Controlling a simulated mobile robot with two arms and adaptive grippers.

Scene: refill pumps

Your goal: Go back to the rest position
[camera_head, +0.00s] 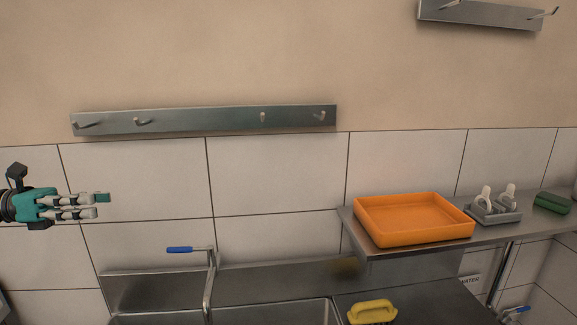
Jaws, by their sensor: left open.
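My left gripper (98,205) comes in from the left edge in the head view, with teal and light grey parts. Its fingers point right and are open, with nothing visible between them. It is in front of the tiled wall, to the left of the tap and apart from it. My right gripper is not in this view.
A sink (240,314) with a blue-handled tap (209,280) lies below. The steel shelf (490,236) holds an orange tray (414,236), a grey holder (497,214) and a green item (552,204). A hook rail (200,122) hangs above.

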